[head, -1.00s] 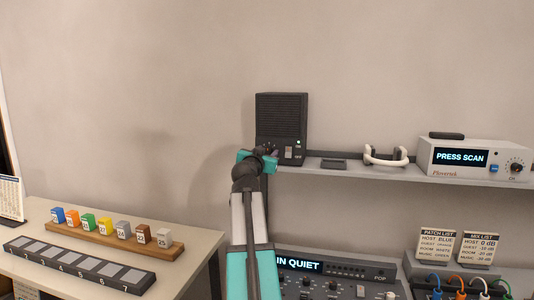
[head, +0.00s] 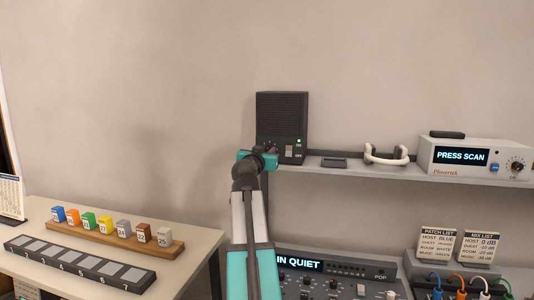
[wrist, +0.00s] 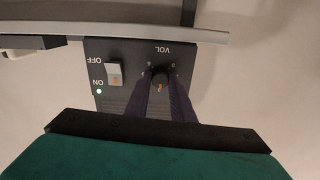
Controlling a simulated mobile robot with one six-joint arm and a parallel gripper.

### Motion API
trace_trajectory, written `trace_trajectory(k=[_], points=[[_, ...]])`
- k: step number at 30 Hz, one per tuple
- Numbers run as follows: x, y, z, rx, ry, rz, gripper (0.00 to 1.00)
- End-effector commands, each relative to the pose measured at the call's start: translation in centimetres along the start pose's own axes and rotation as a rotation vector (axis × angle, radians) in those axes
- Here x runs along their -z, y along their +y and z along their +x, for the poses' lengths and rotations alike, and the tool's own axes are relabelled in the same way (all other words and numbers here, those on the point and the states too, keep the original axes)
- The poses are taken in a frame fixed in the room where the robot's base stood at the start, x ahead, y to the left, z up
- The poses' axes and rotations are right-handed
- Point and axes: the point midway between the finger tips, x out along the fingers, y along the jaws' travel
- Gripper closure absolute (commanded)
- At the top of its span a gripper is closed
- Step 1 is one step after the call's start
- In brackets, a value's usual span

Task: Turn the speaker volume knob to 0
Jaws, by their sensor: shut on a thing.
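The dark speaker (head: 282,115) stands upright on the wall shelf; its lower panel also shows in the wrist view, upside down. The VOL knob (wrist: 159,75) is black with an orange pointer mark that points toward the bottom of the wrist picture. My gripper (wrist: 161,84) has its two dark purple fingers on either side of the knob, shut on it. The fingers cover much of the scale, and I cannot read the exact setting. In the head view my gripper (head: 268,149) is at the speaker's lower left and hides the knob.
Beside the knob are an ON/OFF switch (wrist: 114,74) and a lit green light (wrist: 99,91). The shelf edge (wrist: 160,38) runs close to the panel. A white-and-black headset (head: 386,155) and a PRESS SCAN unit (head: 473,158) sit farther right on the shelf.

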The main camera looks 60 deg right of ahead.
Motion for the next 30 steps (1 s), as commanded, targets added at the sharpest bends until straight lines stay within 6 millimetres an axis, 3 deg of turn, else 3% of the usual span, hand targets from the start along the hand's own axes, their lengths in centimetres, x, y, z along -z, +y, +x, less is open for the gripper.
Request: trace_trajectory(k=[30], points=[[0.16,-0.09,-0.02,-0.001,0.000,-0.875,1.00]])
